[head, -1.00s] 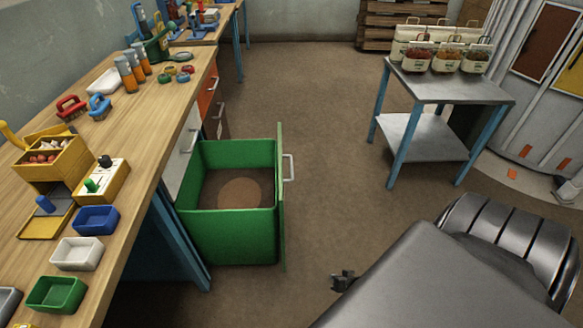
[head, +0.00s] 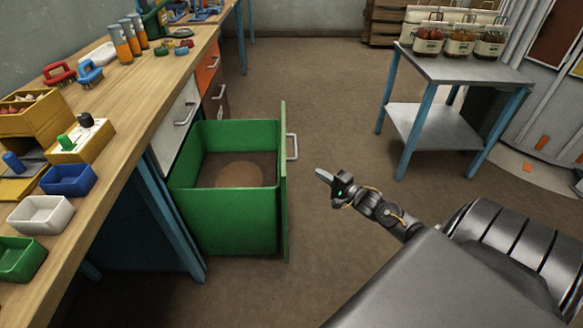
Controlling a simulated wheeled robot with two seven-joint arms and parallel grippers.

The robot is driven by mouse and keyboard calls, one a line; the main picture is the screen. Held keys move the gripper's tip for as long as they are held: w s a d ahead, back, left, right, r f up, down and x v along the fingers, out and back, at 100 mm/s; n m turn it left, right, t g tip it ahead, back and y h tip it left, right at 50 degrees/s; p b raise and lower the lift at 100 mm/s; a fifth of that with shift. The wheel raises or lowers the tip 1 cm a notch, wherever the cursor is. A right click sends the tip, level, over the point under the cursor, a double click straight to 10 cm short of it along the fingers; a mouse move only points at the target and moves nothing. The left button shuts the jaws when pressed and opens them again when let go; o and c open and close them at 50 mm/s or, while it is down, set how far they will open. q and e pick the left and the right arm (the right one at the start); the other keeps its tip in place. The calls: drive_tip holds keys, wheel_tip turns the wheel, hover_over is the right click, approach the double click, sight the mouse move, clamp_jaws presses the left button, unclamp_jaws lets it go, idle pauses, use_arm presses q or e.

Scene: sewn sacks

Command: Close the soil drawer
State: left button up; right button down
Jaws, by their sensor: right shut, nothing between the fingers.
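The soil drawer is the green drawer (head: 225,226), pulled well out from under the wooden workbench. Brown soil with a paler round patch (head: 240,175) shows inside it. Its green front panel (head: 284,190) faces right and carries a light metal handle (head: 292,147). My right gripper (head: 322,174) is shut and empty, a little to the right of the front panel and the handle in the picture, apart from both. Its fingers point left toward the panel. My left gripper is not in view.
The workbench (head: 130,140) on the left holds small bins, brushes and bottles. A white drawer (head: 177,125) beside the green one is closed. A metal side table (head: 460,70) with several small sacks stands at the right. The floor (head: 320,110) between is clear.

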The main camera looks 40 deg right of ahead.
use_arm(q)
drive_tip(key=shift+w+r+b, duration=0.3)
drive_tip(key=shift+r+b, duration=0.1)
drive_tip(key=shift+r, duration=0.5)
use_arm(e)
drive_tip(key=w+a, duration=0.4)
drive_tip(key=w, duration=0.5)
drive_tip(key=shift+w, duration=0.35)
drive_tip(key=shift+a, duration=0.1)
